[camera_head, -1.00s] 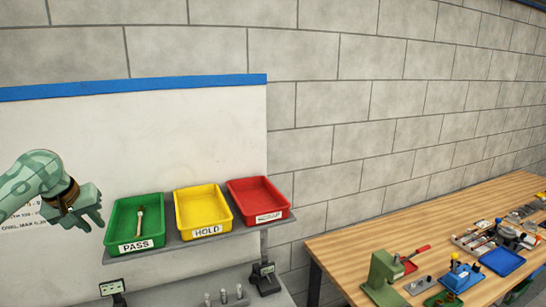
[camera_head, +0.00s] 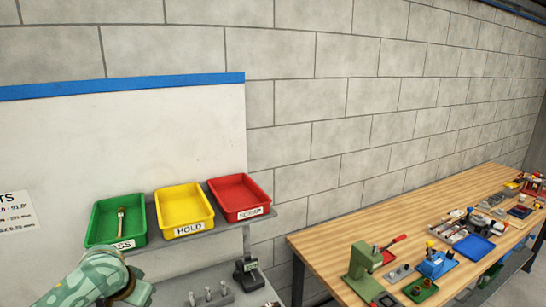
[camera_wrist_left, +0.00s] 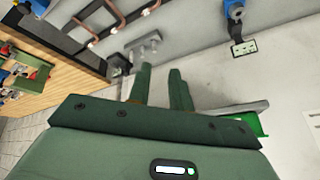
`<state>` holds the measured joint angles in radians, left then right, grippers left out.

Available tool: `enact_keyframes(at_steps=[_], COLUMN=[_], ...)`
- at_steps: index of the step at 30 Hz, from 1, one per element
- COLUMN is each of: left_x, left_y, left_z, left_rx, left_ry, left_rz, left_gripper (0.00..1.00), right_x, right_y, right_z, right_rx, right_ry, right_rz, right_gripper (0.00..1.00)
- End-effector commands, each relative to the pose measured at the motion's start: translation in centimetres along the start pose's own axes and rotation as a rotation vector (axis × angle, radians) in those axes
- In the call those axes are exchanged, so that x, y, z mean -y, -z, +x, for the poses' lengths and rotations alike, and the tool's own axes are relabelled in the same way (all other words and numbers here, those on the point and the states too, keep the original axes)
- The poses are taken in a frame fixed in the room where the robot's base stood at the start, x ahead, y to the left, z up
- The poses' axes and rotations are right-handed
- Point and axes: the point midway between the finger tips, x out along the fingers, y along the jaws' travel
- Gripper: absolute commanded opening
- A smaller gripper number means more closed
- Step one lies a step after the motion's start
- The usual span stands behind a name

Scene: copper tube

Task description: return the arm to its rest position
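My left arm comes in at the bottom left of the head view, and its hand (camera_head: 138,292) is cut off by the lower edge, in front of the green PASS tray (camera_head: 100,228). In the left wrist view the two fingers of my left gripper (camera_wrist_left: 160,85) stand apart with nothing between them. A small copper-coloured piece with a pale end (camera_head: 121,222) lies in the green tray. My right gripper is in neither view.
A yellow HOLD tray (camera_head: 164,226) and a red tray (camera_head: 226,209) stand beside the green tray on a grey shelf. A wooden bench (camera_head: 330,240) with tools is at the right. Copper tubes (camera_wrist_left: 118,28) show in the wrist view.

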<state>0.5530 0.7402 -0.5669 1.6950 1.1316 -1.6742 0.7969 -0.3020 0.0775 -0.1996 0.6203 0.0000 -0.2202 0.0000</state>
Motion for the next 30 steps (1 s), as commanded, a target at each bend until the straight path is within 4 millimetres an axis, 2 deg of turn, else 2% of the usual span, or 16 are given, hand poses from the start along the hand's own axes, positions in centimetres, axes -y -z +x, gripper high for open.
enact_keyframes(at_steps=[1,3,6,7,9,13,21,22,24,30], left_x=[-3.5,-7.6,-11.3,-11.8,-12.4,-12.0,-8.5,-8.2,-9.2,-11.6], left_y=[-2.0,-4.7,-8.7,-9.7,-11.8,-15.5,-22.8,-23.4,-24.1,-27.2], left_z=[1.0,1.4,0.5,0.1,-1.0,-3.2,-8.5,-8.6,-5.0,2.9], left_rx=[-0.016,-0.065,-0.128,-0.140,-0.155,-0.145,-0.015,0.001,0.002,0.022], left_ry=[-0.023,-0.028,0.006,0.023,0.067,0.161,0.371,0.385,0.353,0.271], left_rz=[0.083,0.204,0.321,0.342,0.379,0.419,0.475,0.482,0.486,0.479], left_gripper=[0.21,0.21,0.21,0.21,0.21,0.21,0.21,0.21,0.21,0.21], right_x=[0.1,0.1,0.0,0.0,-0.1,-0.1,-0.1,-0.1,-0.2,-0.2], right_y=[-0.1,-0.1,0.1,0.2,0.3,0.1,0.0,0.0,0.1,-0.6], right_z=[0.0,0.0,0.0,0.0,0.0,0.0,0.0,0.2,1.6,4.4], right_rx=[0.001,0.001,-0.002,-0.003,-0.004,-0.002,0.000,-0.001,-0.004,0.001], right_ry=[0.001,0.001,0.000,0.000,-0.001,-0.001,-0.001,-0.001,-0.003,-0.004], right_rz=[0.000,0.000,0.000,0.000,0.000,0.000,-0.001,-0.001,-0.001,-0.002], right_gripper=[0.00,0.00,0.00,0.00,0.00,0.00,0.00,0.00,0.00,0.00])
